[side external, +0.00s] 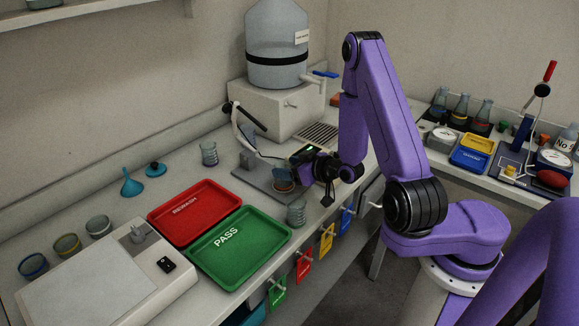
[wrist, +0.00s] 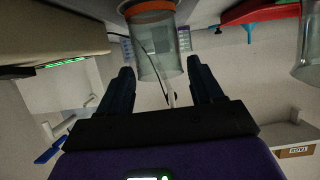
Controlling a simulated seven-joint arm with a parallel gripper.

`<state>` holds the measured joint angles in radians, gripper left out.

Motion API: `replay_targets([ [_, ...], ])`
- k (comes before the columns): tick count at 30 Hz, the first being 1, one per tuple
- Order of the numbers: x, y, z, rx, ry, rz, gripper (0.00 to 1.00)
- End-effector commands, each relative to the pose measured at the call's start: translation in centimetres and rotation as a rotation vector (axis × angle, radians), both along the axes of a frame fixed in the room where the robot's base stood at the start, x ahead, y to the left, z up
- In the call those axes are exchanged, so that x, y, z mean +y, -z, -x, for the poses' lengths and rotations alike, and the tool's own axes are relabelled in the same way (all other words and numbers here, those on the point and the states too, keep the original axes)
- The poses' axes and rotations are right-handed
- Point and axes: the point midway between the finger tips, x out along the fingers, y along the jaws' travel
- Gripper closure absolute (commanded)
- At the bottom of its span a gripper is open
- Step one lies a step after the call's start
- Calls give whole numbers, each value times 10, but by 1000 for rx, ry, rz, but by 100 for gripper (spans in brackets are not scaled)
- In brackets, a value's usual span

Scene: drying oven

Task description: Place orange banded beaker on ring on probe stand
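The orange banded beaker (wrist: 160,52) is in front of my fingertips in the wrist view, which is upside down. Its orange band is near its base, and it looks upright. In the side view the beaker (side external: 283,182) is at the probe stand (side external: 252,181), partly hidden by my gripper. My gripper (wrist: 160,70) is open, with one fingertip on each side of the beaker and small gaps showing. The stand has a grey base plate and a curved white probe arm (side external: 238,118).
A clear beaker (side external: 296,212) stands at the bench's front edge, and another (side external: 209,154) is behind the stand. A red tray (side external: 195,211) and a green PASS tray (side external: 240,247) lie to the left. A large water container (side external: 277,55) stands behind.

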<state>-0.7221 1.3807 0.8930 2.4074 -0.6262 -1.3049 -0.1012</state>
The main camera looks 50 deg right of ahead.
Motion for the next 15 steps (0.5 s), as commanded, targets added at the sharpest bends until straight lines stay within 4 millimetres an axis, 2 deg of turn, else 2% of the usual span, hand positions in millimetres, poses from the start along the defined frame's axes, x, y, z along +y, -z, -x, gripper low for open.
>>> replay_targets([
  [12,0,-3,0,-1,0,0,23],
  [15,-1,-6,9,2,3,-1,23],
])
